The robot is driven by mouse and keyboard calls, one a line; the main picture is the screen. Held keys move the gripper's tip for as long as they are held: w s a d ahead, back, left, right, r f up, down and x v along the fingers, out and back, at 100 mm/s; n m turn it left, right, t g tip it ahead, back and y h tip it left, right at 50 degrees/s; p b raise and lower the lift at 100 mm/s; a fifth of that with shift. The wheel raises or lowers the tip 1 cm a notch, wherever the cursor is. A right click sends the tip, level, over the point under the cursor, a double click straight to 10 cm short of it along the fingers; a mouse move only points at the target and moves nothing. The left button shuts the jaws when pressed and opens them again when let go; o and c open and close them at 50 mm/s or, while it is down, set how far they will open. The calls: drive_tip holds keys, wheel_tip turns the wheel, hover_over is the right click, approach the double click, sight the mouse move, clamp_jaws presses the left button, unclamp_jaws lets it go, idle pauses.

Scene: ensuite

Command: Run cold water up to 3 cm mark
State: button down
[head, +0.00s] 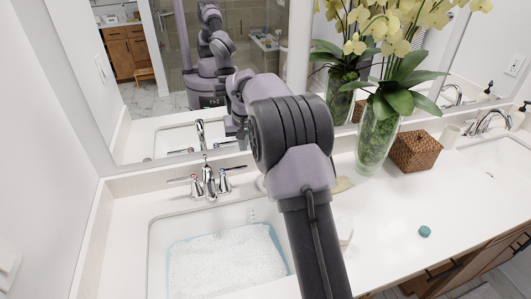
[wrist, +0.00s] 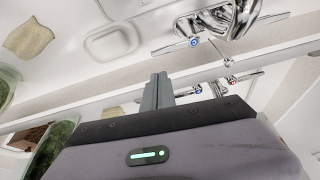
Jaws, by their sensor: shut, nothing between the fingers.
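The sink basin (head: 157,262) is at the lower left in the head view. It holds pale blue water (head: 225,262) with a white, bubbly-looking surface. A faint small marking (head: 252,214) shows on its back wall, too small to read. The chrome faucet (head: 208,178) stands behind it, with a red-marked left handle (head: 196,186) and a right handle (head: 226,181). I cannot tell whether water is flowing. In the wrist view, the faucet (wrist: 240,15) is at the upper right, with a blue-marked handle (wrist: 193,42). My gripper (wrist: 158,80) is shut and empty, apart from the handle; my arm hides it in the head view.
A glass vase (head: 377,140) of yellow orchids and a woven box (head: 413,151) stand by the mirror. A teal round item (head: 424,231) lies on the counter (head: 395,205). A beige cloth (wrist: 28,38) lies near a white dish (wrist: 112,42). A second faucet (head: 487,121) is at right.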

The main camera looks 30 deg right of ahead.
drive_tip(key=b+x, duration=0.2)
drive_tip(key=x, duration=0.7)
drive_tip(key=shift+a+f+b, duration=0.15)
drive_tip(key=shift+f+b, duration=0.15)
drive_tip(key=shift+b, duration=0.05)
